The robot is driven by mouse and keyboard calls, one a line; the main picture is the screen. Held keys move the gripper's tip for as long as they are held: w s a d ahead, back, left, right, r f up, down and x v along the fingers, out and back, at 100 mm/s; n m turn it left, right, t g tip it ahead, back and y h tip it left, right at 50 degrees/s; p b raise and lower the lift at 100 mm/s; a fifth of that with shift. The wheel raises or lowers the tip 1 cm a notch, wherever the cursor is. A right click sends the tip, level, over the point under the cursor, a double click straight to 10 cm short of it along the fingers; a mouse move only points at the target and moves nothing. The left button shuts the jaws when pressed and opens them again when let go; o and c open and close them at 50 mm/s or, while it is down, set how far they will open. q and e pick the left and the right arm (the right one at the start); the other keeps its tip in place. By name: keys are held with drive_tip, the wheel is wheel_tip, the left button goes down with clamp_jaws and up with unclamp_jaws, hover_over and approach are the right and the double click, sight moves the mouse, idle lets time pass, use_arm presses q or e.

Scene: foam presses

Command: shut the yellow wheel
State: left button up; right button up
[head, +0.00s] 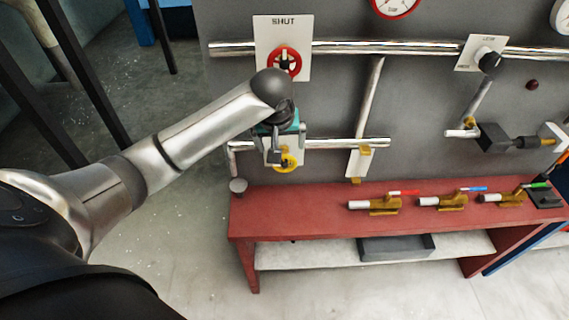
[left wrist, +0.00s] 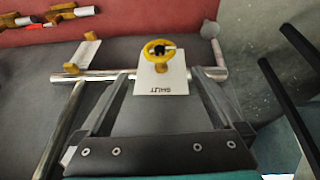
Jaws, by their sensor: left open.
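The yellow wheel (head: 285,169) is low on the left of the grey panel, in front of a white plate at the horizontal pipe. In the left wrist view the wheel (left wrist: 147,52) shows as a ring with a dark hub, above its plate (left wrist: 162,80), whose lettering is upside down. My left gripper (head: 274,158) is in front of the panel, at the wheel's upper left. In the left wrist view its fingers (left wrist: 162,72) are spread wide, with the plate between them and the wheel just beyond the tips. Nothing is held. My right gripper is not in view.
A red wheel (head: 295,62) on a plate marked SHUT is above my left gripper. The red bench (head: 330,220) below carries several brass valves with coloured handles. A grey tray (head: 397,248) is on the shelf underneath. Chrome pipes (head: 400,47) cross the panel.

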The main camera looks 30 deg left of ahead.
sight(285, 164)
use_arm(q)
drive_tip(key=b+x, duration=0.2)
drive_tip(key=x, duration=1.2)
drive_tip(key=shift+w+f, duration=0.15)
drive_tip(key=shift+f, duration=0.2)
drive_tip(key=c, duration=1.1)
drive_tip(key=shift+d, duration=0.1)
